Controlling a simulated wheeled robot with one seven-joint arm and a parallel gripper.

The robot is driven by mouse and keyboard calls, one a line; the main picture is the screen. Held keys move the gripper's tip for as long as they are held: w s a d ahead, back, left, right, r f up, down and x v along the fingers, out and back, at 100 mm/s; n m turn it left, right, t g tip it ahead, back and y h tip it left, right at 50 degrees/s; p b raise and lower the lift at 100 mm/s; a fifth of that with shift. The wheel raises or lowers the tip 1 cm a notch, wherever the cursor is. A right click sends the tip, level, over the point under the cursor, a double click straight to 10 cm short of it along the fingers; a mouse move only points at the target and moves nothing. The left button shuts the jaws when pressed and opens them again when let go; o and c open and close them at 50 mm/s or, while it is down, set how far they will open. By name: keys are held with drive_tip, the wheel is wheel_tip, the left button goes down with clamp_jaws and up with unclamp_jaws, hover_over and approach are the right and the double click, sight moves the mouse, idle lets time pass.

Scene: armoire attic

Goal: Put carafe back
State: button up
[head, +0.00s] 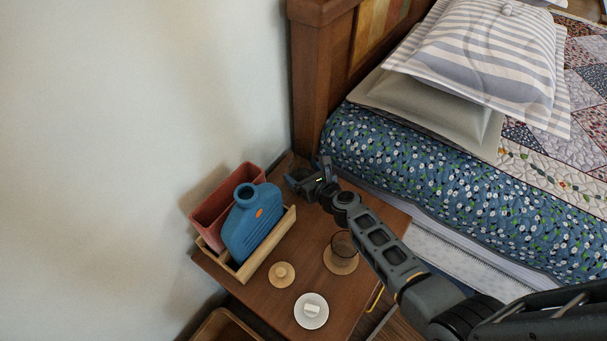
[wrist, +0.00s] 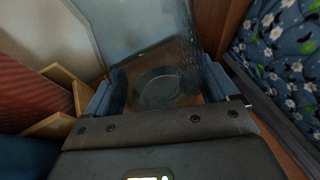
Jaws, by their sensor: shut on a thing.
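A clear glass carafe (wrist: 135,35) fills the upper middle of the wrist view, its walls see-through. My gripper (wrist: 165,88) is shut on it, one finger on each side of the glass. In the head view my gripper (head: 306,180) is over the back corner of the wooden nightstand (head: 310,238), close to the bed's headboard. The carafe is hard to make out there, mostly hidden by the gripper. I cannot tell whether its base touches the nightstand top.
A wooden tray (head: 262,256) on the nightstand's left holds a blue bottle (head: 252,232) and a red box (head: 212,205). In front are a knobbed wooden disc (head: 281,274), a dark glass on a round coaster (head: 341,262) and a white dish (head: 311,322). The bed (head: 440,165) is at right.

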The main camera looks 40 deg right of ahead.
drive_tip(key=o, duration=1.4)
drive_tip(key=shift+f, duration=0.15)
drive_tip(key=shift+s+r, duration=0.25)
drive_tip(key=shift+r, duration=0.05)
drive_tip(key=p+v, duration=0.3)
drive_tip(key=v, duration=0.8)
drive_tip(key=shift+s, duration=0.2)
drive_tip(key=shift+a+r, duration=0.1)
drive_tip(key=shift+a, duration=0.05)
